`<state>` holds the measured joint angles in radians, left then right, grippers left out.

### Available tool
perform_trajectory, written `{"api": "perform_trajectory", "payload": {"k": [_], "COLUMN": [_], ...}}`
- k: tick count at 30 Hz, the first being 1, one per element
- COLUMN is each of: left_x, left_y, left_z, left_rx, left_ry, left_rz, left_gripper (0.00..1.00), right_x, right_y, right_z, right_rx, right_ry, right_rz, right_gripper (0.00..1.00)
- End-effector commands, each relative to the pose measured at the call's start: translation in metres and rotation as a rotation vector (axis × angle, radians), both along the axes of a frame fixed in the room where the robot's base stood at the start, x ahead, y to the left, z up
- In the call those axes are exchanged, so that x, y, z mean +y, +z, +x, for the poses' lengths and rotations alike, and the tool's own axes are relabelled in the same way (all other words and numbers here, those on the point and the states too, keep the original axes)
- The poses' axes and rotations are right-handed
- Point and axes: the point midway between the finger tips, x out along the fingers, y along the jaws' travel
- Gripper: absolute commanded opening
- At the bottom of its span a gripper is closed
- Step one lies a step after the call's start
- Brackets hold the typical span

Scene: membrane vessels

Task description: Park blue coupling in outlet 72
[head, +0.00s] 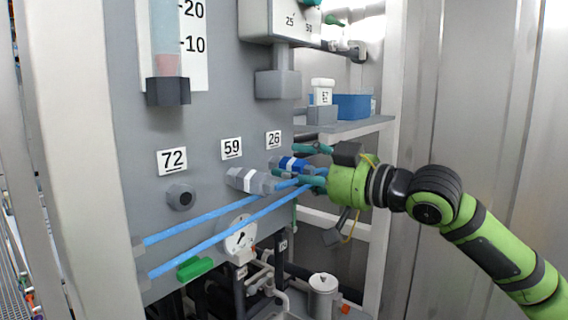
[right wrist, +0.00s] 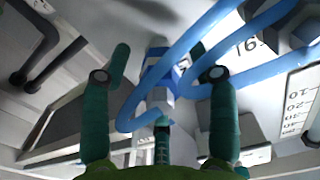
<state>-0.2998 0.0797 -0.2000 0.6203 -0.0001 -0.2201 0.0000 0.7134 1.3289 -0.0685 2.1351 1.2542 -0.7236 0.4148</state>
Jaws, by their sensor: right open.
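The blue coupling (head: 290,163), with a white band, sits at the outlet labelled 26 on the grey panel. It also shows in the right wrist view (right wrist: 153,75), with a blue hose looping from its near end. My right gripper (head: 312,167) is open. Its teal fingers stand on either side of the coupling, with gaps visible in the right wrist view (right wrist: 161,62). Outlet 72 (head: 181,197) is a dark grey socket with an open hole, below its label (head: 172,161), left of the others. My left gripper is not in view.
A grey coupling (head: 249,181) with a white band sits at outlet 59. Two blue hoses (head: 215,215) run across the panel below outlet 72. A green handle (head: 194,268) and a dial gauge (head: 239,235) lie lower. A shelf with a blue box (head: 353,106) stands behind.

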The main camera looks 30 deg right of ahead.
Motion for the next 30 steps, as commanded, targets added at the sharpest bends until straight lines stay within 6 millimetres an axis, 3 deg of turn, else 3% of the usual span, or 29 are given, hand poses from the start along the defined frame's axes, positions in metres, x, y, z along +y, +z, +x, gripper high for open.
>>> {"api": "perform_trajectory", "payload": {"k": [29,30], "left_x": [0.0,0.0], "left_y": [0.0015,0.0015], "left_z": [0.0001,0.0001], "left_rx": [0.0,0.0], "left_ry": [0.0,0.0], "left_rz": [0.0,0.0], "left_gripper": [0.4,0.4], "right_x": [-0.0002,-0.0002], "right_y": [0.0005,0.0005], "right_z": [-0.0002,-0.0002], "right_rx": [0.0,0.0], "right_ry": [0.0,0.0], "right_rz": [-0.001,-0.001], "right_gripper": [0.6,0.56]}}
